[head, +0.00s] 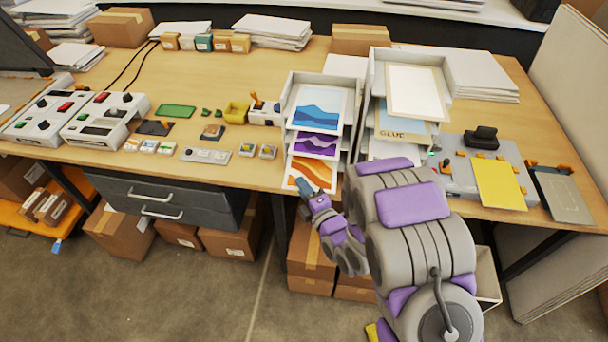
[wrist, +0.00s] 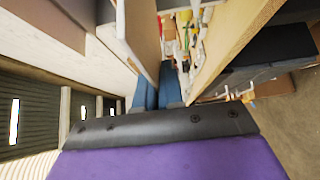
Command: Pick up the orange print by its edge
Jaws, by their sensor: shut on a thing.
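The orange print (head: 310,174) is a sheet with orange wavy bands, in the lowest level of the left white tray stack, its front part sticking out over the table's front edge. My gripper (head: 304,186) is at the print's front edge, its blue fingers shut on that edge. In the wrist view the blue fingertips (wrist: 160,80) are close together; the print's face is hard to make out there. A purple print (head: 318,144) and a blue print (head: 318,108) lie in the levels above.
The white tray stack (head: 291,90) stands beside another stack holding a pale print (head: 414,92) and a "GLUE" sheet (head: 402,127). A grey laminator (head: 455,178) with a yellow sheet (head: 498,184) is at right. Small parts and control boxes (head: 105,118) lie left.

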